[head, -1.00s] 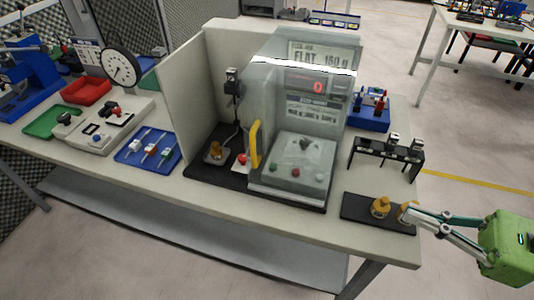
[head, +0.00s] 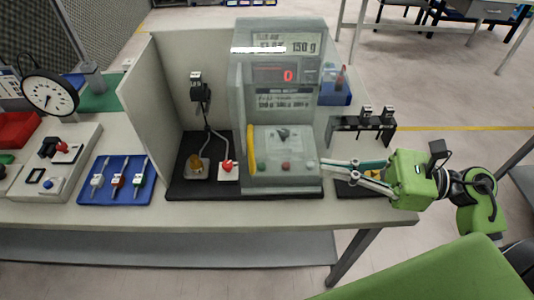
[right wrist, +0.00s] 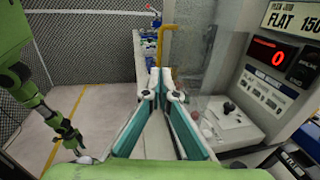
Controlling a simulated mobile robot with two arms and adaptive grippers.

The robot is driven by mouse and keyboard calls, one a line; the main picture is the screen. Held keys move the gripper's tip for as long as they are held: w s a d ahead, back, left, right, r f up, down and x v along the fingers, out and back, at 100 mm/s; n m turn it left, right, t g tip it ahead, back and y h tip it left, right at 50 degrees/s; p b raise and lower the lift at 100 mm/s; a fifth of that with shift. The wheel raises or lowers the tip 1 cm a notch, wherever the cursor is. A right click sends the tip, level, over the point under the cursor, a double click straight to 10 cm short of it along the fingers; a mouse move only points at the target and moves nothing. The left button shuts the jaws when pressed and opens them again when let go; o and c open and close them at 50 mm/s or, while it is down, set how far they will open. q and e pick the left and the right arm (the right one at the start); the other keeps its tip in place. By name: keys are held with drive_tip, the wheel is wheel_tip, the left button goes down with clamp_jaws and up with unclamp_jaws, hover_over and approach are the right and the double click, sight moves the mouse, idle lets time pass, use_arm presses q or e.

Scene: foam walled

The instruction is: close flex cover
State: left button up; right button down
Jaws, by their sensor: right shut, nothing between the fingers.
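The flex cover is a clear panel (right wrist: 205,55) with a yellow handle (head: 251,150) on its near edge, at the left side of the grey test machine (head: 280,35). The handle also shows in the right wrist view (right wrist: 160,42). The panel appears to stand out toward me; its exact angle is hard to tell. My right gripper (head: 325,172) is shut and empty, just right of the machine's front, apart from the handle. In the right wrist view, its fingertips (right wrist: 161,92) appear below the handle.
A control panel (head: 283,150) with a joystick and buttons fills the machine's front. A cream partition (head: 148,95) stands left. A black rack (head: 362,127) and a dark pad with brass pieces stand right, partly behind my right gripper. A blue tray (head: 92,190) lies left.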

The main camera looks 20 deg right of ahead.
drive_tip(key=p+x, duration=0.4)
drive_tip(key=x, duration=0.7)
drive_tip(key=shift+w+a+p, duration=0.2)
drive_tip(key=shift+a+p, duration=0.1)
drive_tip(key=shift+p, duration=0.05)
drive_tip(key=s+a+p+x, duration=0.1)
drive_tip(key=s+x, duration=0.2)
drive_tip(key=x, duration=1.5)
drive_tip(key=shift+a, duration=0.5)
drive_tip(key=shift+r, duration=0.15)
